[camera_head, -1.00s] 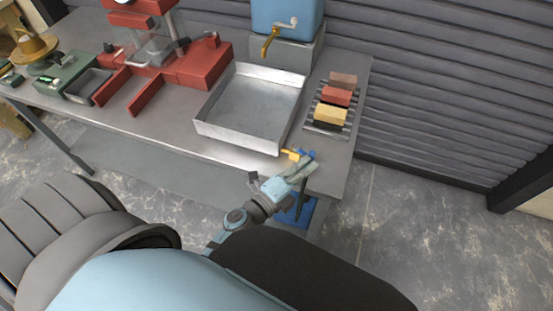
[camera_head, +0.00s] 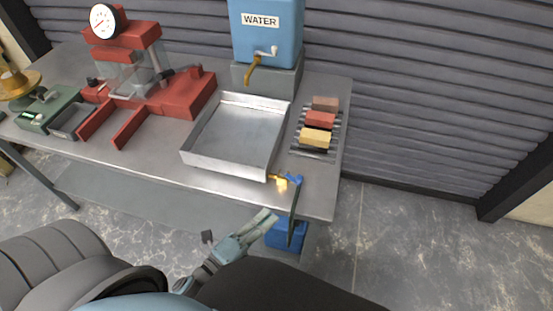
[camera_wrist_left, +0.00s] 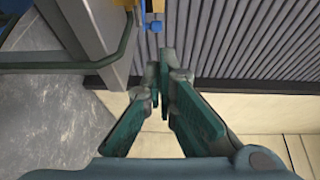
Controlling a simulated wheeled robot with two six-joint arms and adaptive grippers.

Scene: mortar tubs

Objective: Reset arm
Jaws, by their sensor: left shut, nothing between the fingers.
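My left gripper (camera_head: 268,220) is shut and empty. In the head view it hangs just off the front edge of the steel table (camera_head: 140,163), beside a dark hose or post that drops from the corner. A small blue and brass fitting (camera_head: 293,179) sits at the table edge above the fingertips, apart from them. In the left wrist view the fingers of the left gripper (camera_wrist_left: 160,62) show from behind, with the fitting's blue part (camera_wrist_left: 153,22) at the top. My right gripper is not in view.
A metal tray (camera_head: 224,165) sits near the table's front edge. Coloured blocks (camera_head: 319,119) lie on a rack at right. A blue water tank (camera_head: 266,45) and a red press (camera_head: 180,97) stand behind. A blue container (camera_head: 283,238) is under the table corner. Floor at right is clear.

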